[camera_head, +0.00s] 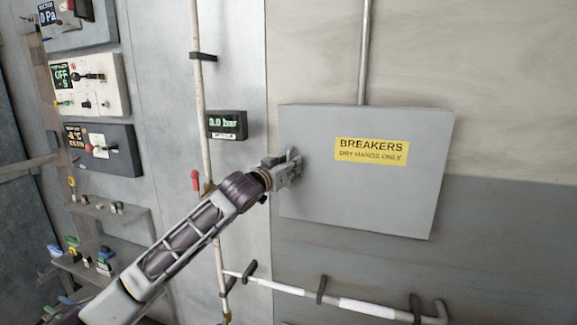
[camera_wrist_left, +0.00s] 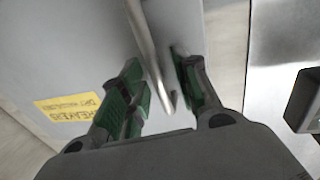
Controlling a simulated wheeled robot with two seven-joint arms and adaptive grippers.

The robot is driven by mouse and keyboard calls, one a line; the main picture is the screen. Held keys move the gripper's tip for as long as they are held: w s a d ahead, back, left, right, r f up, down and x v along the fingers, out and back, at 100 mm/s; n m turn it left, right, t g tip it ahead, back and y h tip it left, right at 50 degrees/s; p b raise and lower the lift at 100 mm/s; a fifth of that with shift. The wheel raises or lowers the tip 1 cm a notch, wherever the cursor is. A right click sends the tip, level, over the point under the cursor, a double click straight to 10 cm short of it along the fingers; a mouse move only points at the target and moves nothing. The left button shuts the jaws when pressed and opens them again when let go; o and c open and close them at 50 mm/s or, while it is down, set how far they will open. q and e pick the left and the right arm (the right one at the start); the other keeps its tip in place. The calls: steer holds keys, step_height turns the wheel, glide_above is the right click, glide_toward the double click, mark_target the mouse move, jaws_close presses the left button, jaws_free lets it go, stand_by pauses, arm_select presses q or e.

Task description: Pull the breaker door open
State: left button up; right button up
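The breaker door (camera_head: 370,200) is the grey front of a wall box with a yellow label (camera_head: 371,151) reading "BREAKERS DRY HANDS ONLY". It looks shut in the head view. My left gripper (camera_head: 293,164) is at the door's left edge. In the wrist view the door (camera_wrist_left: 85,50) and its label (camera_wrist_left: 69,106) lie to the left. A slim grey bar handle (camera_wrist_left: 150,50) runs between the green-padded fingers of my left gripper (camera_wrist_left: 163,88). The fingers stand apart on either side of the bar, with gaps showing. My right gripper is out of view.
A pressure display (camera_head: 227,124) reading about 3.0 bar and a vertical pipe (camera_head: 197,100) are left of the box. A white rail (camera_head: 340,301) runs below it. Control panels (camera_head: 90,85) and small shelves (camera_head: 110,208) are at the far left. The wall right of the box is clear.

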arm_select(q)
jaws_close()
steer(key=shift+s, duration=0.15)
stand_by(0.4)
